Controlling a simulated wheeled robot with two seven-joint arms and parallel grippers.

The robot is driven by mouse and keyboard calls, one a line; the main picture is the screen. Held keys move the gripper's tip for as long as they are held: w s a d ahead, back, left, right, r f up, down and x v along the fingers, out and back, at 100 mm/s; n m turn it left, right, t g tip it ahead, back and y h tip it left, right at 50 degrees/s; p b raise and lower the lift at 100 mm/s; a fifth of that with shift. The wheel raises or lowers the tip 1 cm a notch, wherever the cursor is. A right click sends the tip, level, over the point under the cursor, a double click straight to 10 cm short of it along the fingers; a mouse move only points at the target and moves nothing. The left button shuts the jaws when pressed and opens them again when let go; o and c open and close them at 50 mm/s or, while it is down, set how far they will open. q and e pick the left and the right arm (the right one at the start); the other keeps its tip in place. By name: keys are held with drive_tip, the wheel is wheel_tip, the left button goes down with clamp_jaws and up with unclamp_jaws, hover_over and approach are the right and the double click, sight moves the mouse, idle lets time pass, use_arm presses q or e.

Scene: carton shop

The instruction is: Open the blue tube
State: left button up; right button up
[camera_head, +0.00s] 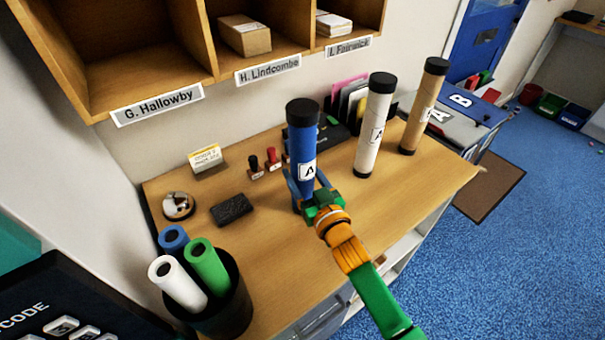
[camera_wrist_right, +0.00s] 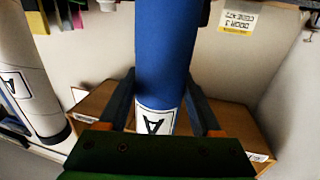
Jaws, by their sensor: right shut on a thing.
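The blue tube (camera_head: 301,145) stands upright on the wooden desk, with a black cap (camera_head: 302,111) on its top end and a white label marked A. My right gripper (camera_head: 305,187) reaches in from the front right and is shut on the lower part of the tube. In the right wrist view the blue tube (camera_wrist_right: 165,60) runs between the two fingers (camera_wrist_right: 160,105), its label just above the gripper's palm. The tube's bottom end is mostly hidden behind the gripper. My left gripper is in neither view.
A white tube (camera_head: 374,130) and a brown tube (camera_head: 424,105) stand to the right on the desk (camera_head: 270,240). Stamps (camera_head: 272,158), a black block (camera_head: 231,209) and a round dish (camera_head: 178,206) lie left. A black bin (camera_head: 230,315) holds rolls at front left. Cubbyholes (camera_head: 205,40) hang above.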

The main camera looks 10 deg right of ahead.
sight(307, 164)
drive_tip(key=s+r, duration=0.1)
drive_tip(key=r, duration=0.3)
drive_tip(key=s+r, duration=0.1)
drive_tip(key=r, duration=0.1)
drive_tip(key=shift+s+d+p, duration=0.1)
drive_tip(key=shift+s+p, duration=0.2)
drive_tip(key=shift+p, duration=0.1)
drive_tip(key=s+r, duration=0.2)
drive_tip(key=s, duration=0.1)
drive_tip(key=s+r, duration=0.1)
drive_tip(key=shift+s+d+r, duration=0.1)
drive_tip(key=shift+s+d, duration=0.05)
drive_tip(key=shift+s, duration=0.25)
drive_tip(key=s+r+p, duration=0.3)
drive_tip(key=s+p, duration=0.2)
drive_tip(key=s, duration=0.1)
drive_tip(key=shift+s+d, duration=0.25)
drive_tip(key=shift+s, duration=0.05)
drive_tip(key=shift+r, duration=0.1)
drive_tip(key=o, duration=0.8)
drive_tip(key=shift+c, duration=0.2)
clamp_jaws()
